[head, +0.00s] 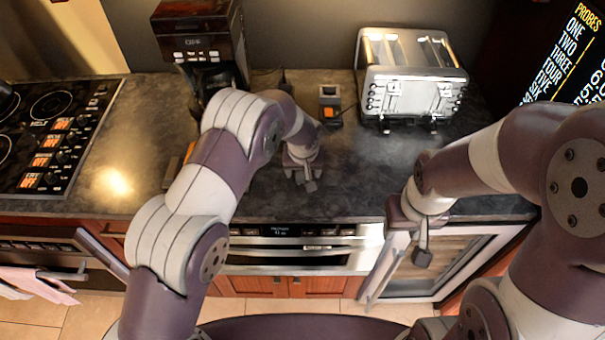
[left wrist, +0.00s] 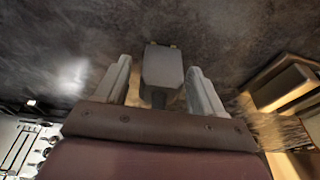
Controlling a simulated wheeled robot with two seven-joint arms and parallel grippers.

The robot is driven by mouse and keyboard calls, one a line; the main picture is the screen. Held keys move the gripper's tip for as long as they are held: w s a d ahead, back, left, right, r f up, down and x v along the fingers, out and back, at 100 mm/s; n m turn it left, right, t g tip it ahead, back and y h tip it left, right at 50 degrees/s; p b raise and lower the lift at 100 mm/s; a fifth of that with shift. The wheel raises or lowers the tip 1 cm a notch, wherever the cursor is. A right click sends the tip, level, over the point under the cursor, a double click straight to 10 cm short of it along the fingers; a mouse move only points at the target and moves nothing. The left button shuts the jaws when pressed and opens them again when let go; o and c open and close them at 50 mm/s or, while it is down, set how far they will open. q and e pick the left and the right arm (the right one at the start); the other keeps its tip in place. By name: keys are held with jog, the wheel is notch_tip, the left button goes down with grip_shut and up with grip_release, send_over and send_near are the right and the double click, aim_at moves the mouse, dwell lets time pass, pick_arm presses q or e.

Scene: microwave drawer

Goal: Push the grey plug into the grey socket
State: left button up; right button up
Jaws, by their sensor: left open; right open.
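The grey plug (left wrist: 162,66) is a blocky body with small gold-coloured contacts at its far end, seen in the left wrist view. It lies between the two spread fingers of my left gripper (left wrist: 160,85), with a visible gap on each side. In the head view my left gripper (head: 304,183) is low over the dark counter, and the plug is hard to tell apart from its fingers. A small grey box with an orange part (head: 330,94) stands at the back; whether it is the grey socket is unclear. My right gripper (head: 421,255) is open and empty in front of the counter edge.
A silver toaster (head: 413,80) stands at the back right, and a coffee machine (head: 200,35) at the back left. The stove (head: 50,130) is at the left. An open cabinet door (head: 385,265) is beside my right gripper.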

pick_arm(q)
jog(key=c, duration=1)
jog(key=shift+w+p+v, duration=0.25)
jog(key=shift+p+v, duration=0.35)
jog(key=shift+v, duration=0.4)
jog(key=shift+w+p+v, duration=0.25)
jog(key=shift+p+v, duration=0.3)
jog(key=shift+v, duration=0.4)
jog(key=shift+w+p+v, duration=0.2)
jog(key=shift+p+v, duration=0.4)
jog(key=shift+v, duration=0.4)
jog(key=shift+r, duration=0.2)
